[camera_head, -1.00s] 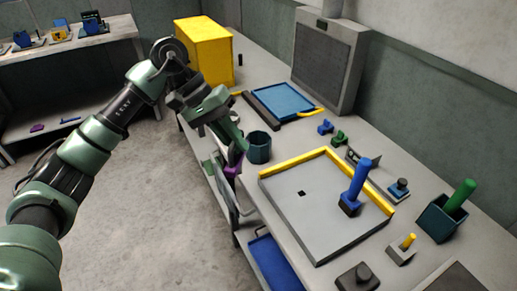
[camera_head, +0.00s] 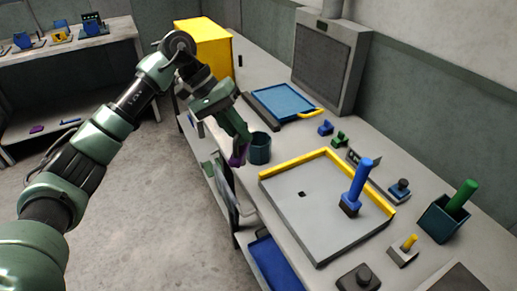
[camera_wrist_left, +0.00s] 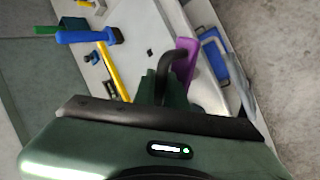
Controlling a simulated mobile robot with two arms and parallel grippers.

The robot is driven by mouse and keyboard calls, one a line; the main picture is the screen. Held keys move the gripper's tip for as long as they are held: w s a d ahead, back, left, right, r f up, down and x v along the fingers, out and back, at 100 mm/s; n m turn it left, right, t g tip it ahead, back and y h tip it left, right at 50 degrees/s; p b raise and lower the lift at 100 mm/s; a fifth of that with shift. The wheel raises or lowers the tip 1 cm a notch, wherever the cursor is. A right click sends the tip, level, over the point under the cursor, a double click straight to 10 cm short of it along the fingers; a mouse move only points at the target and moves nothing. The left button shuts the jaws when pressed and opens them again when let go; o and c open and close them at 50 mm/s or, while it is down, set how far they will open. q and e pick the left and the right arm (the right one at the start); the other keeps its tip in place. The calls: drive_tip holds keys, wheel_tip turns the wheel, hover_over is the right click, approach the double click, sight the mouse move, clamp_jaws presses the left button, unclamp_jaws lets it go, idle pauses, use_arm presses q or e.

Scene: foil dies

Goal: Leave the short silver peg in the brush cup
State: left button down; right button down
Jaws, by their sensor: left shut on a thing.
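My left gripper (camera_head: 243,139) points down at the near edge of the bench, beside the round dark teal cup (camera_head: 260,150). It is shut on a purple piece (camera_head: 238,155), which overlaps the cup's left side in the head view; I cannot tell if they touch. In the left wrist view the purple piece (camera_wrist_left: 186,58) shows beyond the fingers (camera_wrist_left: 160,88), with a dark curved hook beside it; I cannot tell whether the two are joined. I cannot make out a short silver peg. The cup's inside is hidden. My right gripper is out of view.
A grey tray (camera_head: 285,204) with yellow edging lies right of the cup, with a blue-handled tool (camera_head: 358,182) standing on it. A blue tray (camera_head: 283,100) lies behind. A teal box (camera_head: 438,222) holds a green rod. A yellow cabinet (camera_head: 205,52) stands behind my arm.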

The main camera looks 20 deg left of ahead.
use_arm(q)
drive_tip(key=shift+w+r, duration=0.1)
drive_tip(key=shift+w, duration=3.75)
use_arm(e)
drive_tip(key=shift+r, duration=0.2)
use_arm(q)
drive_tip(key=shift+d, duration=0.1)
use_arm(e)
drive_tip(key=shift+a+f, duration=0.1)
